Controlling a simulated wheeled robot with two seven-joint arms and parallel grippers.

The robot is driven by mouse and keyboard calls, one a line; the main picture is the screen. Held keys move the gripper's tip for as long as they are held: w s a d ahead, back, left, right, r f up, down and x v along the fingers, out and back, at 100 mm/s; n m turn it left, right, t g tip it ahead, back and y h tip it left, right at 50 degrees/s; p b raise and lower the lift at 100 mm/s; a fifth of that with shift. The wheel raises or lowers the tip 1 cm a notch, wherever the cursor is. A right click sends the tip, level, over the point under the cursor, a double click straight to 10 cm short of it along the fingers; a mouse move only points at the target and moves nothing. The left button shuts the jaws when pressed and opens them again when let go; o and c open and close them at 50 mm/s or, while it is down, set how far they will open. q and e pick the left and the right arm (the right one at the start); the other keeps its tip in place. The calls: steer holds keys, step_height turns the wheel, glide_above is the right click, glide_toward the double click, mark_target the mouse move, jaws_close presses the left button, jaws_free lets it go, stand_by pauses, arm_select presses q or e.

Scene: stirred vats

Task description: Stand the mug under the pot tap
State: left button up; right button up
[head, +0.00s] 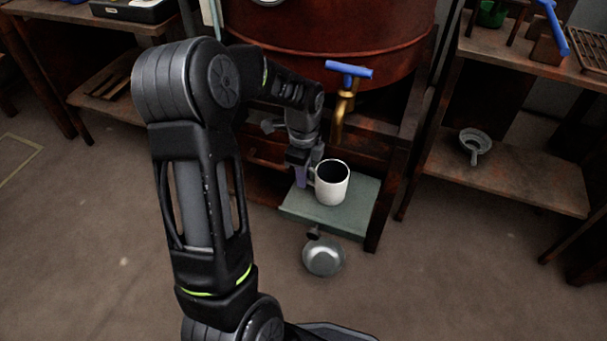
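A white mug (332,184) with a dark inside stands upright on a grey-green slab (340,218) in front of the big red-brown pot (345,40). The pot's brass tap (340,113) with a blue handle (349,70) hangs above the slab, with its spout over and slightly behind the mug in this view. My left gripper (306,175) is at the mug's left side by the handle. Its fingers are small and partly hidden, so I cannot tell whether they are closed on the handle. My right gripper does not show.
Wooden shelves (515,170) stand at the right, with a grey funnel-like strainer (475,143) on the lower board. Another wooden rack (105,85) stands at the left.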

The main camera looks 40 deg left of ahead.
arm_select(q)
steer(key=o, duration=0.4)
step_height(320, 180, up, 12)
steer(key=p, duration=0.4)
steer(key=shift+r+p, duration=0.2)
steer(key=shift+p, duration=0.15)
stand_by(0.3)
